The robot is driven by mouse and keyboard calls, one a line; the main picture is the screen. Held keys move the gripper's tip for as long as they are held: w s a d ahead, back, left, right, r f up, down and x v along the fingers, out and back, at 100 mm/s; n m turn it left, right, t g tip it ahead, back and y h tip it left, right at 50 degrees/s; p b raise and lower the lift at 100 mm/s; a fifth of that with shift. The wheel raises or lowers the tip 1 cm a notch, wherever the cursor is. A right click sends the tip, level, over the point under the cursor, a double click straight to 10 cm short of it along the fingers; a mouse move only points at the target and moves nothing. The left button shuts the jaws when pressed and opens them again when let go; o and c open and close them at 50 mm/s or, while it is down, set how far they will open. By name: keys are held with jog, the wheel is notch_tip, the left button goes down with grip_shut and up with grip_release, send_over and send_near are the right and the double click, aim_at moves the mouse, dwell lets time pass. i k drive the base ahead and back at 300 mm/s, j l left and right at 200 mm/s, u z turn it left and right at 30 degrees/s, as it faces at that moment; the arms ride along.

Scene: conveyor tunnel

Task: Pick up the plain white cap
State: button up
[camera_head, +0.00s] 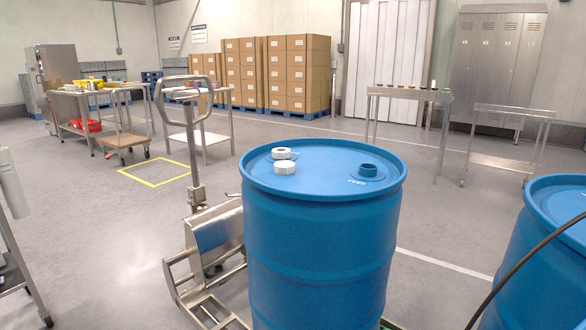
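A blue drum (318,255) stands upright in front of me, and its round lid carries two small white caps on the left half. The nearer white cap (284,168) looks plain, with a pale, even top. The other white cap (281,153) sits just behind it and shows a darker mark or recess on its top. In this view the two nearly touch or overlap; I cannot tell if there is a gap. A blue raised bung (368,170) stands on the right half of the lid beside faint lettering. My gripper is not in view.
A second blue drum (560,215) stands at the right edge, with a dark cable crossing in front. A steel pallet lifter (205,235) with a tall handle stands left of the drum. Tables, a trolley (505,160) and stacked cartons (270,70) stand farther back. Floor between is open.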

aim_at(283, 167)
jog(key=i+j+z, duration=0.1)
jog(key=j, duration=0.2)
jog(key=i+j+z, duration=0.35)
jog(key=i+j, duration=0.55)
jog(key=i, duration=0.55)
